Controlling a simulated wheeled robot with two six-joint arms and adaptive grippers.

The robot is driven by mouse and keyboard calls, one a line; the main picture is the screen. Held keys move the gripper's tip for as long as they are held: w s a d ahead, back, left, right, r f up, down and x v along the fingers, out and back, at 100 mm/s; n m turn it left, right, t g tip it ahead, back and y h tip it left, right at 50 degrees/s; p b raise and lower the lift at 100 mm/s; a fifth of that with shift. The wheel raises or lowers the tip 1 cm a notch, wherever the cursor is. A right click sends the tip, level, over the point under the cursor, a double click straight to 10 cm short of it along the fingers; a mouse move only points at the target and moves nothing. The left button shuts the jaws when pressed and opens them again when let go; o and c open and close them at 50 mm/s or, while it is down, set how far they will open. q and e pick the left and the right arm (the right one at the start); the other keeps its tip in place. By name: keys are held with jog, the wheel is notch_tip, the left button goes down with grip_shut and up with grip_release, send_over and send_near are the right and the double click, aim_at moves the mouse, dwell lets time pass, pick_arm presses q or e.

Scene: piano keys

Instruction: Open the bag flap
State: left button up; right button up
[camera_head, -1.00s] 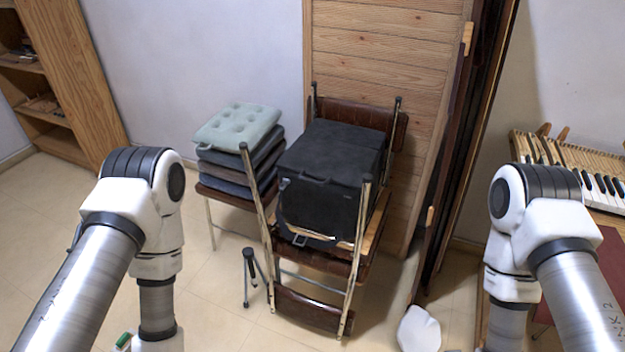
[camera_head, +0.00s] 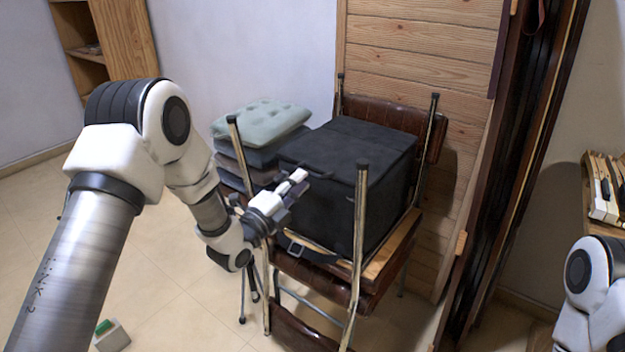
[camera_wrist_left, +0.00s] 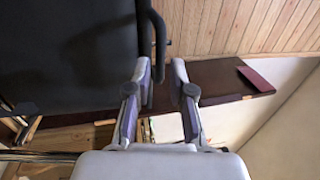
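The black boxy bag (camera_head: 370,150) sits on a folded metal-framed chair, its flat top flap (camera_head: 352,137) closed. A dark strap handle (camera_head: 308,170) shows at its front left. My left gripper (camera_head: 298,183) is at the front left of the bag, close to the handle. In the left wrist view, my left gripper (camera_wrist_left: 160,72) has its fingers apart. The bag's dark surface (camera_wrist_left: 65,55) fills the left side there, and the handle (camera_wrist_left: 157,25) reaches down to the gap between the fingertips; contact cannot be told. My right gripper is out of view; only part of my right arm shows.
Chair legs (camera_head: 361,240) rise in front of the bag. A stack of cushions (camera_head: 262,121) stands at its left. A wooden panel (camera_head: 420,60) is behind it. Piano keys (camera_head: 603,190) are at the far right.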

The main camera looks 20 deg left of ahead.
aim_at(309, 172)
pick_arm(q)
jog(key=x, duration=0.4)
jog(key=shift+w, duration=0.2)
grip_shut()
